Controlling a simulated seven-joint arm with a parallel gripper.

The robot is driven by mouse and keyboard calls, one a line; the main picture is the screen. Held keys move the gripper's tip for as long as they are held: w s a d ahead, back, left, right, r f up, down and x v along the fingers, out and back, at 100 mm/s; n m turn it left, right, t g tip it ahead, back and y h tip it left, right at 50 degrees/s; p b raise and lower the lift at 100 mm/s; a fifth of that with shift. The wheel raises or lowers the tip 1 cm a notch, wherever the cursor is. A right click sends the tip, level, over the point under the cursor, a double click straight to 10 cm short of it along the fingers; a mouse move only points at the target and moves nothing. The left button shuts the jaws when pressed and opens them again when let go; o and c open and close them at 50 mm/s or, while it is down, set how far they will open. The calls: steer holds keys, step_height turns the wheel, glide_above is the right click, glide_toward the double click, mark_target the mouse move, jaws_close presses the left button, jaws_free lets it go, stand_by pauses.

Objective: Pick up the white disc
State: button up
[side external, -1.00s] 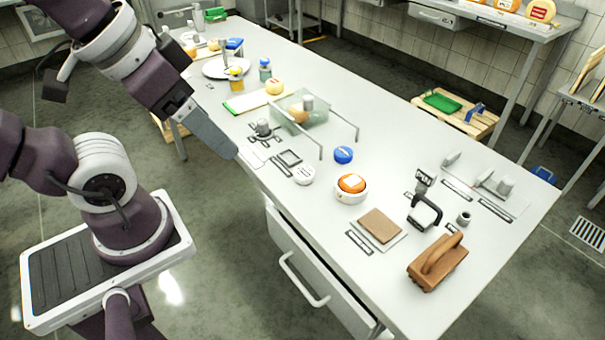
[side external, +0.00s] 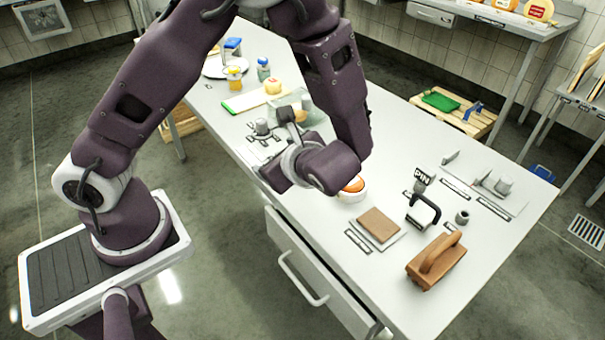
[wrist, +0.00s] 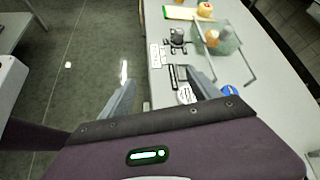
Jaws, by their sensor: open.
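The white disc (wrist: 186,94) lies on the table near its edge in the wrist view, with dark lettering on top. It shows just inside my right finger, partly cut off below by my gripper's body. In the side external view my arm hides it. My gripper (wrist: 161,80) is open and empty, its two grey fingers spread wide. The left finger shows over the floor beyond the table edge, the right one over the table. In the side external view the fingers are hidden behind my wrist.
A blue disc (wrist: 229,90) sits right of my right finger. A clear guard on metal legs (wrist: 228,42) and a grey knobbed piece (wrist: 177,36) stand farther along. An orange-topped white bowl (side external: 350,193), brown pad (side external: 379,224) and brown-handled block (side external: 437,262) occupy the near table.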

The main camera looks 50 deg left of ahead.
steer(key=w+d+f+m+t, duration=0.1)
steer(key=f+m+t, duration=0.1)
steer(key=f+m, duration=0.1)
steer(key=w+d+f+m+t, duration=0.1)
steer(key=w+f+m+t, duration=0.1)
steer(key=f+m, duration=0.1)
steer(key=w+d+f+m+t+y, duration=0.1)
steer(key=w+f+m, duration=0.1)
steer(key=f, duration=0.1)
steer(key=shift+f+m+t, duration=0.3)
steer(key=shift+m+t, duration=0.1)
steer(key=x, duration=0.7)
steer(key=shift+s+a, duration=0.15)
steer(key=shift+s, duration=0.05)
steer(key=c, duration=1.4)
steer(key=shift+c, duration=0.2)
steer(key=shift+r, duration=0.1)
